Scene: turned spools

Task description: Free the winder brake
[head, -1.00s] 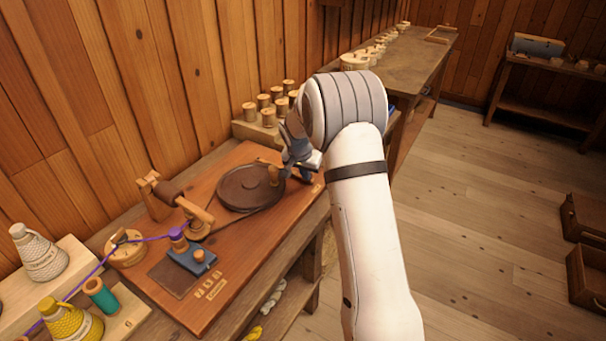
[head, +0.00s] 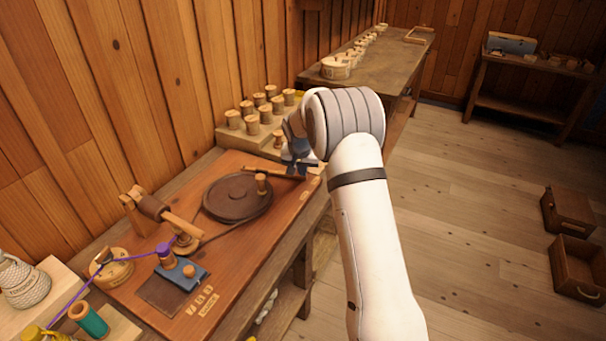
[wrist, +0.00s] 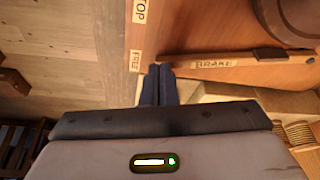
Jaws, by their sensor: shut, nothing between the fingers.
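The brake lever (wrist: 232,62), a wooden bar marked BRAKE, lies at the far end of the winder board (head: 228,256). It also shows in the head view (head: 270,171). In the wrist view its tip is beside the FREE label (wrist: 135,61), with the partly cut-off STOP label (wrist: 140,10) farther along the board's edge. My gripper (wrist: 160,68) is shut and empty, its fingertips close to the lever's tip; I cannot tell if they touch. It also shows in the head view (head: 297,168). The dark winder wheel (head: 228,205) with its knob stands beside the lever.
A wooden rack of spools (head: 240,139) stands just beyond the board. A purple-thread spool (head: 165,254) on a blue block and a roller stand (head: 160,212) are at the near end. Open floor (head: 470,230) lies to the right.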

